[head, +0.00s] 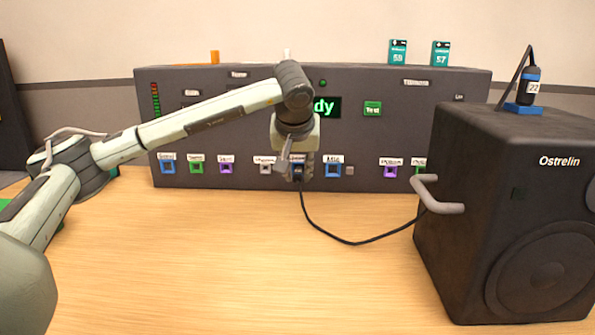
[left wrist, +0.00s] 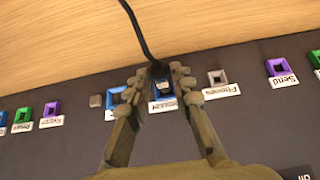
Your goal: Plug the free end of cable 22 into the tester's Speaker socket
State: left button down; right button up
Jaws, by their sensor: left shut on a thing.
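My left gripper (head: 298,172) is at the front of the dark tester panel (head: 235,115), shut on a black cable plug (left wrist: 158,72). The plug is at a blue socket (left wrist: 160,103) between the grey Phones socket (left wrist: 217,79) and another blue socket (head: 333,170). The fingers partly hide this socket and its label, so I cannot read its name or tell how deep the plug sits. A black cable (head: 350,242) hangs from the plug and runs along the table to the speaker (head: 470,170). My right gripper is not in view.
On the speaker, a black plug labelled 22 (head: 532,88) stands in a blue base (head: 523,109). A grey handle (head: 437,197) juts from the speaker's left side. Purple (head: 390,171) and green (head: 196,167) sockets also line the panel. The table's middle is clear except for the cable.

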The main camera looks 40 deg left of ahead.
pick_arm(q)
jog(key=shift+w+a+p, duration=0.3)
jog(key=shift+w+p, duration=0.05)
jog(key=shift+w, duration=0.1)
dwell(0.8)
jog(key=shift+w+a+r, duration=0.1)
jog(key=shift+w+r, duration=0.05)
jog(key=shift+r, duration=0.05)
dwell(0.5)
jog(key=c, duration=1.2)
grip_release()
jog(key=shift+f, duration=0.15)
jog(key=v, duration=1.2)
